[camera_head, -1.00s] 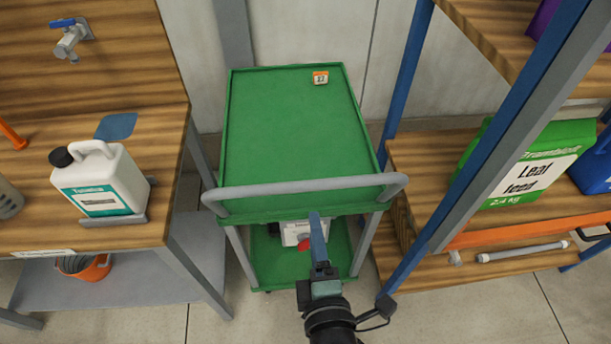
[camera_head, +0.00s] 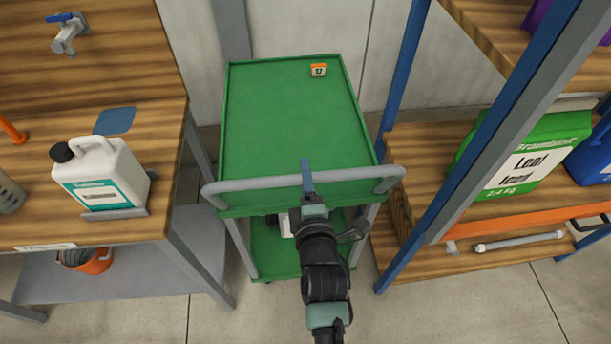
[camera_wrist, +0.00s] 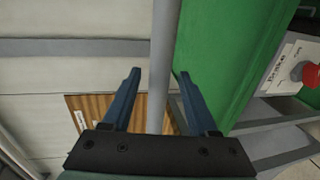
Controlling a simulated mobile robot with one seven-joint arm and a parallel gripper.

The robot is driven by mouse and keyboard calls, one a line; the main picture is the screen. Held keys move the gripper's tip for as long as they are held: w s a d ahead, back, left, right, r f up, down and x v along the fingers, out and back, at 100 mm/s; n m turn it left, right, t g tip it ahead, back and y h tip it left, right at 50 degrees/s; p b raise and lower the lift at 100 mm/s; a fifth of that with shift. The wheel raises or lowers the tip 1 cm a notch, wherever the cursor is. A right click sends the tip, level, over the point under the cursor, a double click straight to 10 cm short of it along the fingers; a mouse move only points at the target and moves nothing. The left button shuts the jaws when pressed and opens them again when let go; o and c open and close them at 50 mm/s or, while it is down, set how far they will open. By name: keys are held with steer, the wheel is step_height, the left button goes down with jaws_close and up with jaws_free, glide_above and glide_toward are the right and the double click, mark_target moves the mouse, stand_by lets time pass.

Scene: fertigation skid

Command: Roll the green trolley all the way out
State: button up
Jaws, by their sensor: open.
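The green trolley (camera_head: 290,120) stands between a wooden workbench and a rack, with a grey push handle (camera_head: 250,187) across its near end. My gripper (camera_head: 307,175) is at the middle of this handle. In the wrist view my gripper (camera_wrist: 158,100) is open, with one blue finger on each side of the grey handle bar (camera_wrist: 160,65). The bar runs between the fingers, and they do not appear closed on it. The trolley's green side (camera_wrist: 225,60) shows right of the bar. My arm hides part of the trolley's lower shelf.
The workbench (camera_head: 150,180) at left holds a white canister (camera_head: 105,175). The rack's blue and grey posts (camera_head: 480,150) stand close on the right, with a green leaf-feed bag (camera_head: 530,155) behind. A small orange-and-white tag (camera_head: 318,70) sits on the trolley top. Floor in front is clear.

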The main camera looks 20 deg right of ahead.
steer(key=shift+w, duration=0.15)
jaws_close()
stand_by(1.4)
